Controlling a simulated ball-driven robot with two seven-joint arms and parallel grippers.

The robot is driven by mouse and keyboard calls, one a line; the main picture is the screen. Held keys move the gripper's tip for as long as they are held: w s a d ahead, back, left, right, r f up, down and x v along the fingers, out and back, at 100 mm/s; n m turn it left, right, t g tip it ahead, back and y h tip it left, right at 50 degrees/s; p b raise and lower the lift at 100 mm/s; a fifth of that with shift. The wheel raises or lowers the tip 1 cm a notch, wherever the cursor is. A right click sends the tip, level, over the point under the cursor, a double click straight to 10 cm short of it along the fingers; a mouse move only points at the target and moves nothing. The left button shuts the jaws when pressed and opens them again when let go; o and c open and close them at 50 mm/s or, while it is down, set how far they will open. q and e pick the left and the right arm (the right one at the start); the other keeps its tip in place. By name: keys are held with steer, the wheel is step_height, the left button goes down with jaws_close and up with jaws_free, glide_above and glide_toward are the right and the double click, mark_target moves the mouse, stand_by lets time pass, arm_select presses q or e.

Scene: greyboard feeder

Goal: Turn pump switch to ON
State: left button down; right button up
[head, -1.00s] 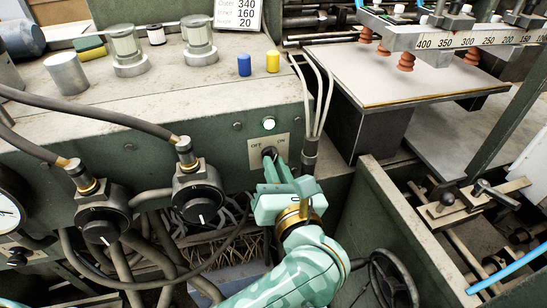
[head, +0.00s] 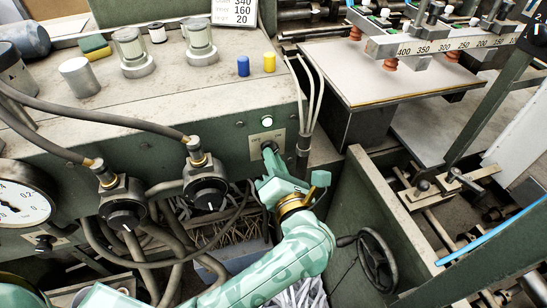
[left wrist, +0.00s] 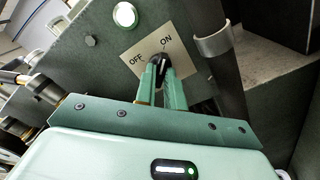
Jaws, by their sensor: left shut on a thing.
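The pump switch is a small black knob (left wrist: 158,67) on a pale plate (left wrist: 158,55) marked OFF and ON in the left wrist view. The plate (head: 267,139) also shows on the green machine front in the head view. My left gripper (head: 269,152) is at the plate; its two teal fingers (left wrist: 161,80) are shut on the knob, one on each side. The knob's upper end lies nearer the word ON, but its exact setting is hard to read. The fingers hide part of the knob. My right gripper is not in view.
A bright round lamp (head: 267,121) sits above the plate. Grey cables (head: 306,110) run down just right of it. Two black valve knobs (head: 206,190) with hoses stand to the left. A black handwheel (head: 377,262) is at lower right.

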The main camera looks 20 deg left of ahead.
arm_select(q)
steer(key=c, duration=1.5)
jaws_free()
